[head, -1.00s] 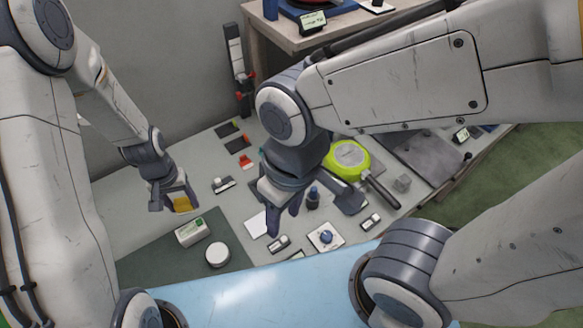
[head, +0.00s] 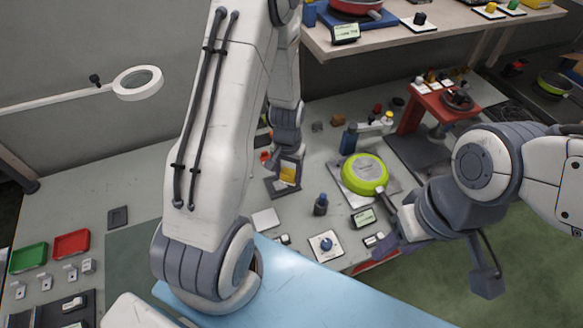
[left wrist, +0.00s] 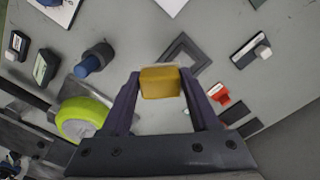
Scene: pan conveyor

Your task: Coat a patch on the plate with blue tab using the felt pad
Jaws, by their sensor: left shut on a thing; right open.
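My left gripper (head: 286,172) is shut on a yellow-orange block (head: 288,175), which looks like the felt pad. The block also shows between the fingers in the left wrist view (left wrist: 160,82). In the head view it is over or just behind a dark square frame (head: 283,188); I cannot tell whether they touch. The frame lies beyond the block in the left wrist view (left wrist: 184,52). A white plate with a blue knob (head: 325,246) is at the table's front edge. I cannot clearly make out a plate with a blue tab. My right gripper (head: 397,238) is open near the pan's handle.
A lime-green pan (head: 365,173) lies on a grey plate right of my left gripper. A red stand (head: 435,104) is at the back right. Green (head: 28,257) and red trays (head: 71,244) are left.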

